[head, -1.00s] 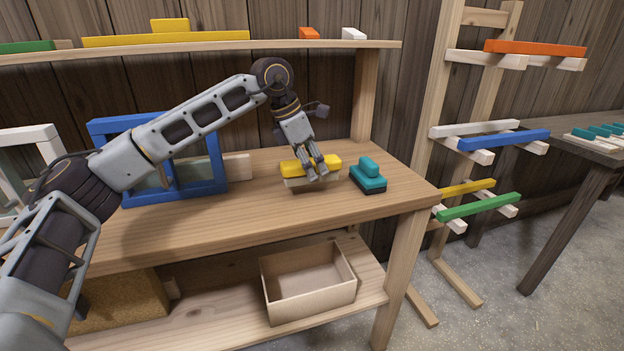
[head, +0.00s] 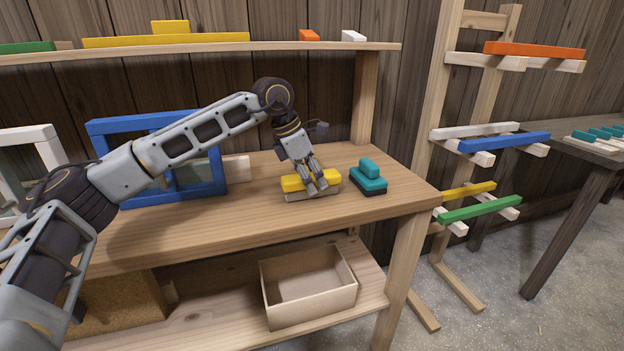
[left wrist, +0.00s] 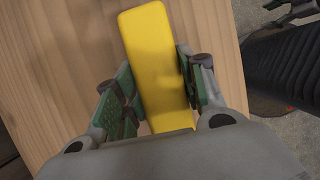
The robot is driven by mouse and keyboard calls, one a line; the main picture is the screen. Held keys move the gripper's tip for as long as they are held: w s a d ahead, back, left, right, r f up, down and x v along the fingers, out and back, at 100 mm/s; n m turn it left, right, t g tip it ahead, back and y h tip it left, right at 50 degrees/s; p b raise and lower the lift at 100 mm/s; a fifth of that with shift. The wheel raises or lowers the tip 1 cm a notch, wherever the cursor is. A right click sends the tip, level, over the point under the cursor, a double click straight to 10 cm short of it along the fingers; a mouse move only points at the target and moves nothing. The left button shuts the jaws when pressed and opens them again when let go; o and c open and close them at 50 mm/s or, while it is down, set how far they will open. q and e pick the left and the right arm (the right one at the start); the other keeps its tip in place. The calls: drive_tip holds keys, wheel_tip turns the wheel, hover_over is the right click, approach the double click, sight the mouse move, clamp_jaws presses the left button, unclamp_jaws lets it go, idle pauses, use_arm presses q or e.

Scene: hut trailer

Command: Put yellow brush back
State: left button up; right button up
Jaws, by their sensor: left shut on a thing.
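The yellow brush (head: 293,183) has a yellow top and a paler underside. It is on or just over the wooden workbench top, left of a teal brush (head: 368,180). My left gripper (head: 318,190) reaches down over it and is shut on it. In the left wrist view the yellow brush (left wrist: 152,50) lies lengthwise between the two green-padded fingers (left wrist: 165,105). Whether its underside touches the bench is hard to tell.
The workbench (head: 250,219) has a blue frame (head: 215,165) at the left. An open box (head: 310,308) sits on the lower shelf. A rack (head: 440,150) with coloured bars stands to the right. Several teal-topped brushes (head: 605,133) lie on the dark table (head: 572,152) at far right.

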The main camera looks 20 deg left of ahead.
use_arm(q)
drive_tip(key=shift+f, duration=0.15)
use_arm(e)
drive_tip(key=shift+w, duration=0.1)
use_arm(q)
drive_tip(key=o, duration=1.2)
drive_tip(key=shift+c, duration=0.2)
drive_tip(key=shift+o, duration=0.2)
use_arm(e)
drive_tip(key=shift+w+r, duration=0.1)
drive_tip(key=shift+w, duration=0.05)
drive_tip(key=shift+w, duration=0.15)
drive_tip(key=shift+r, duration=0.1)
use_arm(q)
drive_tip(key=shift+a+r, duration=0.1)
drive_tip(key=shift+r, duration=0.4)
drive_tip(key=p+v, duration=0.2)
drive_tip(key=v, duration=0.6)
drive_tip(key=shift+p+v, duration=0.35)
drive_tip(key=shift+v, duration=0.65)
drive_tip(key=shift+s+a+r, duration=0.2)
drive_tip(key=shift+r, duration=0.4)
use_arm(e)
drive_tip(key=shift+g+h, duration=0.4)
drive_tip(key=shift+d+v, duration=0.25)
drive_tip(key=shift+v, duration=0.85)
drive_tip(key=shift+d+v, duration=0.25)
drive_tip(key=shift+v, duration=0.9)
